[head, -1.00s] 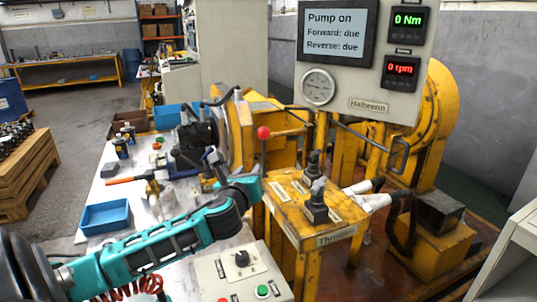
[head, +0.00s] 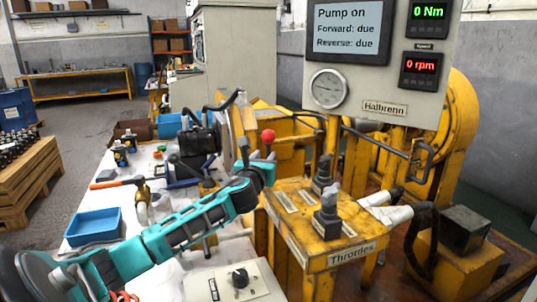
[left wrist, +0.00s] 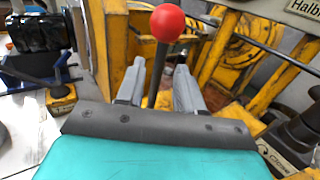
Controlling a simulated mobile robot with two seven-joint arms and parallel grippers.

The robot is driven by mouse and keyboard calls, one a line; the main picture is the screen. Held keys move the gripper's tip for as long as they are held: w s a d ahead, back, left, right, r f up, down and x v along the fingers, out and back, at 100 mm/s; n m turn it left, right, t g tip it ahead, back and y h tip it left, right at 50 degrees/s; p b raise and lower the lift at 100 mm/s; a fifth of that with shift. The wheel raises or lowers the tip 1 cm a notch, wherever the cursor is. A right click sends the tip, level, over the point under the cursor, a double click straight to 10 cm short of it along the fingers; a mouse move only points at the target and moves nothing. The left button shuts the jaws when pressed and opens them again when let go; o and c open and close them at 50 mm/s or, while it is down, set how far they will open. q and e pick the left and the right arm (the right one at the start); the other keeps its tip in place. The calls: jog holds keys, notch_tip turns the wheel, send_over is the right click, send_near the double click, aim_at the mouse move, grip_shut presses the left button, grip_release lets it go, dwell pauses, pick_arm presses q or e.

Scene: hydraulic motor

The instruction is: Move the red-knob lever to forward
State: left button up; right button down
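The red-knob lever (head: 268,136) stands near the far left of the yellow throttle stand (head: 330,262). In the left wrist view the red knob (left wrist: 167,23) tops a dark shaft, which runs down between my fingers. My left gripper (head: 264,166) is at the shaft, just below the knob. In the left wrist view this gripper (left wrist: 160,78) is open, with a finger on each side of the shaft and gaps showing. The lever's base is hidden. The screen (head: 347,28) reads "Pump on", "Forward: due", "Reverse: due". My right gripper is not in view.
Two dark throttle levers (head: 327,210) stand on the stand to the right of the red-knob lever. A grey control box (head: 233,282) is in front. A blue tray (head: 93,225) and tools lie on the white bench at left. The meters read 0 Nm and 0 rpm.

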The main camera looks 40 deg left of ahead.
aim_at(268, 152)
pick_arm(q)
jog(key=shift+b+x, duration=0.35)
jog(key=shift+x, duration=2.3)
jog(key=shift+c, duration=0.3)
grip_shut()
